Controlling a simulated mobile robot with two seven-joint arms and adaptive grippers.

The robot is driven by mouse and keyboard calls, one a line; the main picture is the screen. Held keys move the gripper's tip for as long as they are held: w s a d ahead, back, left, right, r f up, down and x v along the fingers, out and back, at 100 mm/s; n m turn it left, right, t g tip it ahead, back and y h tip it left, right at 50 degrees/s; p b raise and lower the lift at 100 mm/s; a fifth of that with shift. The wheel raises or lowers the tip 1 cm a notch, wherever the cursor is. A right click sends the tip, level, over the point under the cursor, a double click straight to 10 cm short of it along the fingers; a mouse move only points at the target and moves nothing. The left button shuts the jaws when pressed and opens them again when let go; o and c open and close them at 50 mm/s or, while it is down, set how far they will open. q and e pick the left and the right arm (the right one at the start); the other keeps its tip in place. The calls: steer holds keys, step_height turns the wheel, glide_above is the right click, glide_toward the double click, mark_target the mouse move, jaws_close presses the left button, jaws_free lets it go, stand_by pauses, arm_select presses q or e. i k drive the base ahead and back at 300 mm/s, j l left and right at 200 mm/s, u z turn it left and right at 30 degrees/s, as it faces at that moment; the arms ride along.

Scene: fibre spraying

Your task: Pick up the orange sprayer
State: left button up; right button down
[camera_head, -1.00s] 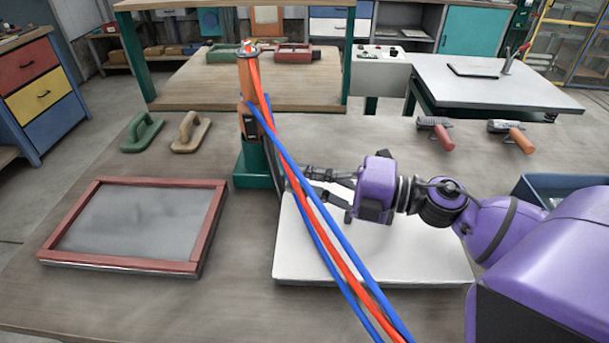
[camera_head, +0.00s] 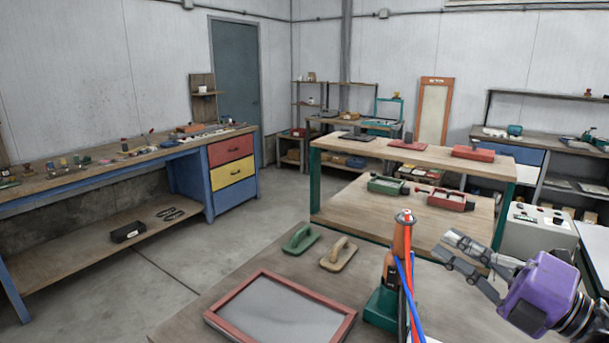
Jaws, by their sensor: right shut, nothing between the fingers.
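The orange sprayer (camera_head: 400,242) stands upright in a green holder (camera_head: 382,306) on the near table, at the lower right of the head view. Red and blue hoses (camera_head: 408,275) hang from its top and hide part of its right side. My right gripper (camera_head: 446,243) comes in from the right with its fingers pointing left toward the sprayer. It is shut and empty, with a gap showing between its fingertips and the sprayer. My left gripper is out of view.
A red-framed tray (camera_head: 230,325) lies left of the sprayer. A green trowel (camera_head: 300,240) and a beige trowel (camera_head: 338,254) lie behind it. A wooden bench (camera_head: 340,205) with green and red boxes stands beyond. A workbench with drawers (camera_head: 230,150) is far left.

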mark_target(398, 249)
steer(key=k+j, duration=0.65)
steer(key=k, duration=0.25)
